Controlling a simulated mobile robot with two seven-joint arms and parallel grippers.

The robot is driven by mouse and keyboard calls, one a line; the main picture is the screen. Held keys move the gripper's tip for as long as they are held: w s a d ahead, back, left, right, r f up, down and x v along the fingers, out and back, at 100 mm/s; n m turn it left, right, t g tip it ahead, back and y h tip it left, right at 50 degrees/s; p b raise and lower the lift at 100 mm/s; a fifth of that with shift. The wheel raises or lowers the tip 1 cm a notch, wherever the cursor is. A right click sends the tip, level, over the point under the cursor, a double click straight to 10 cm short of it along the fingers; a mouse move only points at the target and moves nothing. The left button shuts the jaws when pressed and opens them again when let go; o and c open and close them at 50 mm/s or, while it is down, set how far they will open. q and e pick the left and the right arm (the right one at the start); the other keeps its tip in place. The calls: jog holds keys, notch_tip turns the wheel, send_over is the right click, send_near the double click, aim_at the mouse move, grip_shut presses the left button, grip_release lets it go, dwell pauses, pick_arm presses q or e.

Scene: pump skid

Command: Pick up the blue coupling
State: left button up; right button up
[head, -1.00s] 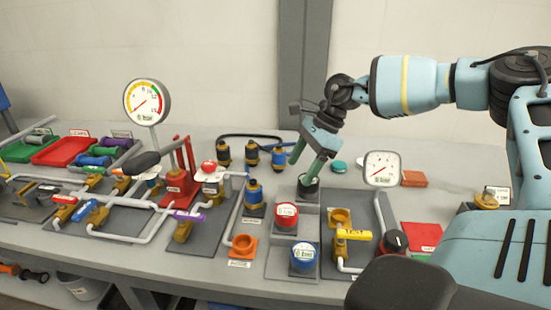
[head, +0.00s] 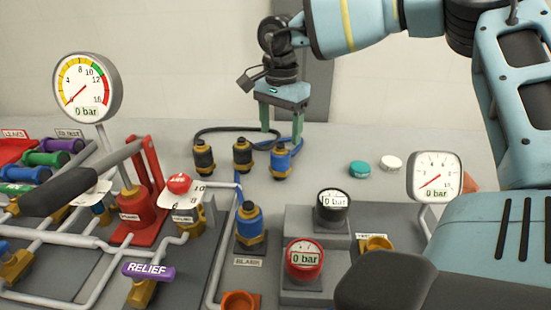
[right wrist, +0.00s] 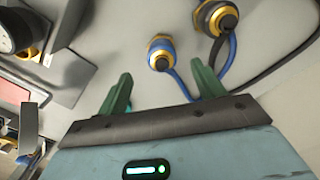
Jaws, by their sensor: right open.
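A blue coupling (head: 281,160) with a brass collar stands on the bench at the right end of a short row, with a blue hose behind it. It also shows in the right wrist view (right wrist: 161,54), beyond and between the fingertips. My right gripper (head: 281,122) is open and empty, fingers down, above and behind this coupling and apart from it. Its two green fingers show in the right wrist view (right wrist: 160,80). Another blue coupling (head: 249,224) sits on the stand labelled BLANK. My left gripper is not in view.
Two black couplings (head: 204,158) (head: 242,155) stand left of the blue one, with a looping black hose. A black gauge (head: 333,207) and a red gauge (head: 304,258) stand in front. Teal (head: 360,168) and white (head: 391,163) caps lie to the right. A red pump (head: 137,210) stands left.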

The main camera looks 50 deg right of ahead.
aim_at(280, 151)
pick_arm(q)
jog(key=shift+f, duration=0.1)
pick_arm(e)
jog(key=shift+s+a+f, duration=0.1)
jog(key=shift+f, duration=1.05)
jog(key=shift+w+d+f, duration=0.1)
jog(key=shift+d+f, duration=0.1)
jog(key=shift+f, duration=0.95)
jog(key=shift+w+d+f, duration=0.1)
jog(key=shift+d+f, duration=0.05)
jog(key=shift+f, duration=0.95)
jog(key=shift+f+p, duration=0.3)
jog(key=shift+f, duration=0.15)
jog(key=c, duration=1.2)
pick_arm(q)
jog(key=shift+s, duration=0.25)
